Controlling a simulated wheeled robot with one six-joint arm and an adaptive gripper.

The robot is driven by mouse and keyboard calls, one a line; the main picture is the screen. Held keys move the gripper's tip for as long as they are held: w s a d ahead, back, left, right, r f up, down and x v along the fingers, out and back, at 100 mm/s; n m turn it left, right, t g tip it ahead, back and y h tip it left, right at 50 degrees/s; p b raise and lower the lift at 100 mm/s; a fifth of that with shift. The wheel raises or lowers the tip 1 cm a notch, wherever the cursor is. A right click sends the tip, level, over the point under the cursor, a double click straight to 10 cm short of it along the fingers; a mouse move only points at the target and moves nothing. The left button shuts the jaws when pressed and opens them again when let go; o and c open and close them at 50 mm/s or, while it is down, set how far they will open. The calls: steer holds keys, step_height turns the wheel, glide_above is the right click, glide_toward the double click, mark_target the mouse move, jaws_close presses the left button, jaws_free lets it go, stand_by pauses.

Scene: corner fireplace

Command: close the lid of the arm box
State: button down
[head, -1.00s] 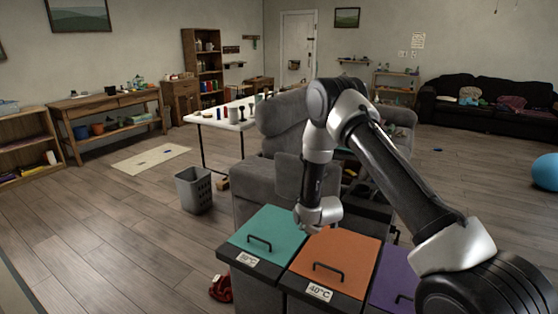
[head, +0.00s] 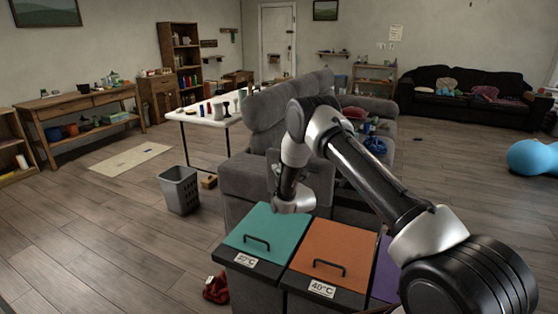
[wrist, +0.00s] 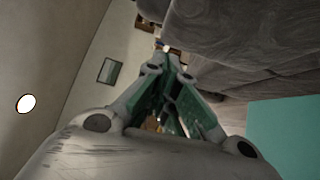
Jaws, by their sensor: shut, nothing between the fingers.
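A grey upholstered seat (head: 246,178) stands just beyond my arm in the head view. I take the arm box to be part of its arm, but my arm covers much of that area. I cannot tell its lid apart or how far it stands open. My gripper shows in the wrist view (wrist: 172,62), its two fingers together with nothing between them. In the head view its wrist end is in front of the seat, above the back edge of the teal lid, and the fingers are not clear. Grey fabric (wrist: 240,45) fills the upper right of the wrist view.
Teal (head: 268,230) and orange (head: 333,250) lidded bins stand close in front, with a purple one (head: 386,272) partly hidden. A grey basket (head: 180,190) and white table (head: 205,115) are to the left. Open floor lies at left and right.

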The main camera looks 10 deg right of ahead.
glide_toward(275, 153)
steer(key=w+a, duration=0.2)
steer(key=a, duration=0.1)
steer(key=shift+w+d, duration=1.2)
steer(key=shift+d, duration=0.1)
